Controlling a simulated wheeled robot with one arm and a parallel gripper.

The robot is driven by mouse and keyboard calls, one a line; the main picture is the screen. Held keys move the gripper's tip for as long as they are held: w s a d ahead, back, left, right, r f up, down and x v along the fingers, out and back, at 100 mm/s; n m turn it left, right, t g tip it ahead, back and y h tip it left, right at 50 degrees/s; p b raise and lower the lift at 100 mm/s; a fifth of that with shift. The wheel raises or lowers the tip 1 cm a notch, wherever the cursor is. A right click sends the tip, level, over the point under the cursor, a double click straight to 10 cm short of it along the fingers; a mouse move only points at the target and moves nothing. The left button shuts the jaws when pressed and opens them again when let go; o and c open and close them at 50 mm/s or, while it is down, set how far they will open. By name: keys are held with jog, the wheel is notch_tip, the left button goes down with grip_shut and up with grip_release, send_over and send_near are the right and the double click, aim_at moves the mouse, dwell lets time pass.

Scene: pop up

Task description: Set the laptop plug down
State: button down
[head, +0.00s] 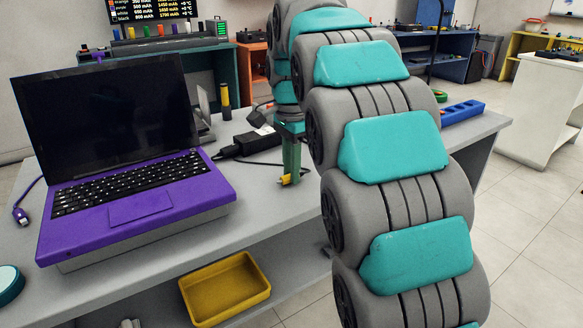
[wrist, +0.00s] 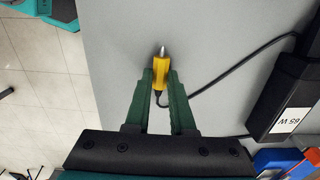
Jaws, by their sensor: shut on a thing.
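The laptop plug (wrist: 161,72) is a small yellow connector with a silver metal tip and a black cable. My gripper (wrist: 161,82) is shut on it, its green fingers on both sides of the yellow body. In the head view the plug (head: 286,180) shows at the lower end of my gripper (head: 291,177), over the grey table near its front edge. I cannot tell whether the plug touches the table. The purple laptop (head: 140,208) stands open to the left, on a grey base.
A black power adapter (head: 247,143) lies behind the plug; its 65 W label shows in the wrist view. A yellow tray (head: 225,288) sits on the lower shelf. A purple cable plug (head: 20,215) lies left of the laptop. The table (head: 262,207) between laptop and gripper is clear.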

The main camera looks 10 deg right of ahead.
jog(key=shift+f, duration=0.15)
jog(key=c, duration=0.8)
grip_release()
jog(key=shift+o, duration=0.2)
